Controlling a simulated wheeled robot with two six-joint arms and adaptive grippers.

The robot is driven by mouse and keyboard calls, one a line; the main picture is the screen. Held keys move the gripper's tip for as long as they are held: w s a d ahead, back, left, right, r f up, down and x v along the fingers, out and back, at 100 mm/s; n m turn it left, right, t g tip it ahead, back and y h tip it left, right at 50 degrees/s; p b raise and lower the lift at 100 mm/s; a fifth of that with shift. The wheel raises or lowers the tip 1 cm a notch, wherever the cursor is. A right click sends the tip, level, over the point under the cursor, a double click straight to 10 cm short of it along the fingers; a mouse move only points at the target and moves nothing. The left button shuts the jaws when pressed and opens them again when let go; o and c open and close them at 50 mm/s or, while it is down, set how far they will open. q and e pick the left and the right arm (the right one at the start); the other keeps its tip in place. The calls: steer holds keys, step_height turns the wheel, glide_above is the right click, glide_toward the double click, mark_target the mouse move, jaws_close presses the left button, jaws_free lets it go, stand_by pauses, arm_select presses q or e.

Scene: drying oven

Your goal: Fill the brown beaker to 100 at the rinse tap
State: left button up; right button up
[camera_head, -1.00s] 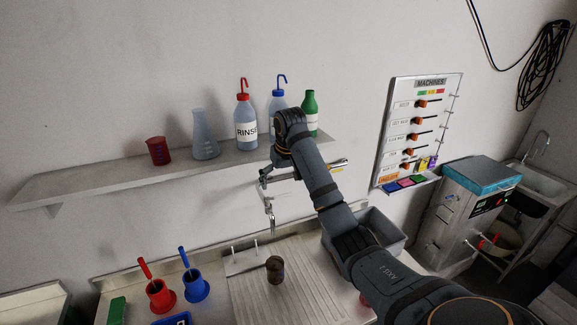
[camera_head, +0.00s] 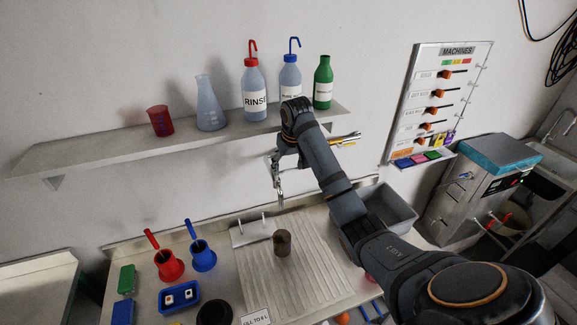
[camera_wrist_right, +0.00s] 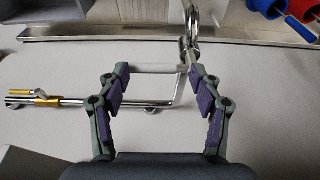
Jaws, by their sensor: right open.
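The brown beaker (camera_head: 282,242) stands upright on the ribbed drainboard (camera_head: 310,265), below and in front of the tap. The chrome tap (camera_head: 279,188) comes off the wall; its spout points down above the board, and a brass-coloured valve (camera_head: 345,139) sits on its pipe. My right gripper (camera_head: 276,160) is at the tap, under the shelf. In the right wrist view my right gripper (camera_wrist_right: 158,76) is open, with a white bar (camera_wrist_right: 155,67) between its fingertips and the chrome spout (camera_wrist_right: 191,25) beside the right finger. Contact cannot be told. My left gripper is not in view.
A shelf (camera_head: 110,145) holds a red beaker (camera_head: 160,120), a flask (camera_head: 211,105) and several bottles. Red (camera_head: 168,265) and blue (camera_head: 202,254) holders stand left of the drainboard. A grey basin (camera_head: 392,208) lies behind my right arm. A machines board (camera_head: 435,100) hangs at right.

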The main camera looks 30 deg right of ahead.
steer(key=shift+s, duration=0.2)
steer(key=c, duration=0.7)
steer(key=shift+s+f, duration=0.1)
jaws_close()
steer(key=shift+a, duration=0.15)
